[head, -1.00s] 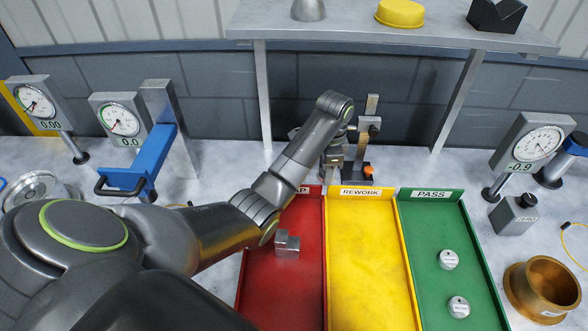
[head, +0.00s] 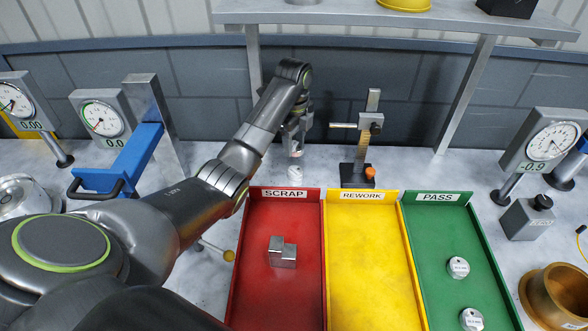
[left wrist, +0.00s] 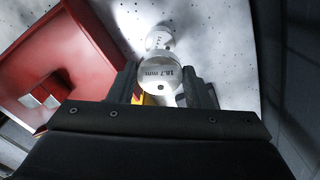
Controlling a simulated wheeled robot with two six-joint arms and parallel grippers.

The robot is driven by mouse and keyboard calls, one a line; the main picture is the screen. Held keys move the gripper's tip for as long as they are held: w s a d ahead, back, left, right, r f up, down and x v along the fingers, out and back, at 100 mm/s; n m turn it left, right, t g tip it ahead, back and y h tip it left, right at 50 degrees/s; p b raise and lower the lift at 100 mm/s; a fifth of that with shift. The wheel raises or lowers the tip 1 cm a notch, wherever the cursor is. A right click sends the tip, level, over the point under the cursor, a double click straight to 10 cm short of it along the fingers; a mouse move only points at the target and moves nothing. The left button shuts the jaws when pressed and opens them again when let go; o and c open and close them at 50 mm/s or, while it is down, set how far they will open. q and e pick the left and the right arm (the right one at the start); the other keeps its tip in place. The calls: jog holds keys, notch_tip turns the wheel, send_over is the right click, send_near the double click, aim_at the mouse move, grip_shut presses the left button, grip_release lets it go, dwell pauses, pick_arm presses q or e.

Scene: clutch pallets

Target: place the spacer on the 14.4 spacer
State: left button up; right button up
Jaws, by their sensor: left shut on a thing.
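My left gripper (head: 296,142) is shut on a round metal spacer (left wrist: 160,77), seen best in the left wrist view, where its face reads 18.7 mm. A second small round spacer (head: 295,172) stands on the table just behind the red SCRAP tray, below the gripper. It also shows in the left wrist view (left wrist: 158,38), beyond the held spacer; its label is too small to read surely. The held spacer appears above it and apart from it, though the exact gap is hard to tell. My right gripper is not in view.
A height gauge stand (head: 362,150) is close right of the gripper. The red SCRAP tray (head: 247,255) holds metal blocks (head: 283,253); the yellow REWORK tray (head: 365,270) is empty; the green PASS tray (head: 428,250) holds two discs. A shelf (head: 380,22) is overhead.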

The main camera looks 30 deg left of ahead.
aim_at(295, 145)
pick_arm(q)
notch_tip(295, 145, down, 3)
jog(key=shift+f+p, duration=0.1)
jog(key=shift+p, duration=0.65)
notch_tip(295, 145, down, 4)
jog(key=shift+r+p, duration=0.15)
jog(key=shift+p, duration=0.3)
jog(key=shift+w+f, duration=0.1)
jog(key=shift+f, duration=0.3)
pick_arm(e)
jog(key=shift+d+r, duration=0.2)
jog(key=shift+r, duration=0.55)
pick_arm(q)
jog(key=shift+f, duration=0.1)
jog(key=o, duration=1.2)
